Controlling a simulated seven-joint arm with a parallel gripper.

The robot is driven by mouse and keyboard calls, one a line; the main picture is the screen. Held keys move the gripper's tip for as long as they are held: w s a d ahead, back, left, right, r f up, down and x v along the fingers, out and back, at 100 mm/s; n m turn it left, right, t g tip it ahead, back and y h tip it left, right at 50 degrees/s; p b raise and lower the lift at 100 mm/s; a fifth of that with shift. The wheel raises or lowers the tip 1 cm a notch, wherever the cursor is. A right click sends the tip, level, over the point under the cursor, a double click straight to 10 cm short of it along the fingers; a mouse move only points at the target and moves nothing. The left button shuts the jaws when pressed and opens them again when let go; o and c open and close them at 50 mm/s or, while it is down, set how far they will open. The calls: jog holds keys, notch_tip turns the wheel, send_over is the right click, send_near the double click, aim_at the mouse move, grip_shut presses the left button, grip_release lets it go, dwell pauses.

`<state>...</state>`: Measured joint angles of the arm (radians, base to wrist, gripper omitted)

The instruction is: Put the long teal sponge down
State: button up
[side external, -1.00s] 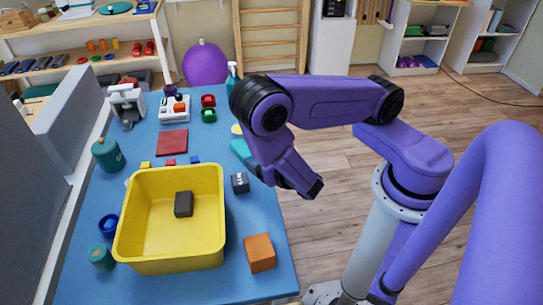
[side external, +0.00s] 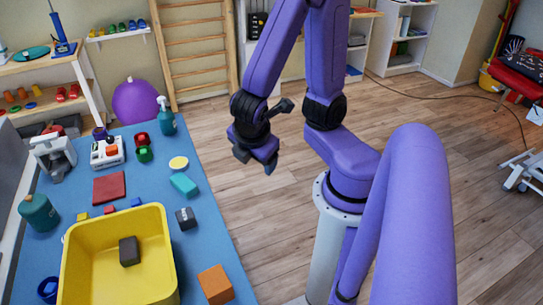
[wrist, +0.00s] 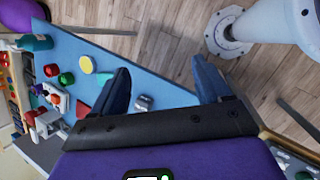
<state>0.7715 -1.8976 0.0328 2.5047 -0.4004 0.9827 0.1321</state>
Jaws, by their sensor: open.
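The long teal sponge (side external: 184,184) lies on the blue table, between a yellow disc and a small dark cube. In the wrist view the sponge (wrist: 103,78) shows only in part, beside my left finger, which hides some of it. My gripper (side external: 256,162) is open and empty, raised above and to the right of the sponge, apart from it. In the wrist view its two fingers (wrist: 160,72) are spread wide, with the blue table edge and wooden floor between them.
A yellow bin (side external: 92,285) with a dark block (side external: 129,251) inside stands at the front left. An orange cube (side external: 215,284), the dark cube (side external: 186,218), the yellow disc (side external: 178,163) and a spray bottle (side external: 166,117) are near the right edge. Bare table shows around the sponge.

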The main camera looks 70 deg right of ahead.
jog(key=s+a+r+m+g+y, duration=0.1)
jog(key=s+a+r+m+y, duration=0.1)
jog(key=s+a+r+y, duration=0.2)
jog(key=shift+s+r+g+y, duration=0.25)
jog(key=shift+s+g+y, duration=0.05)
jog(key=shift+s+y, duration=0.45)
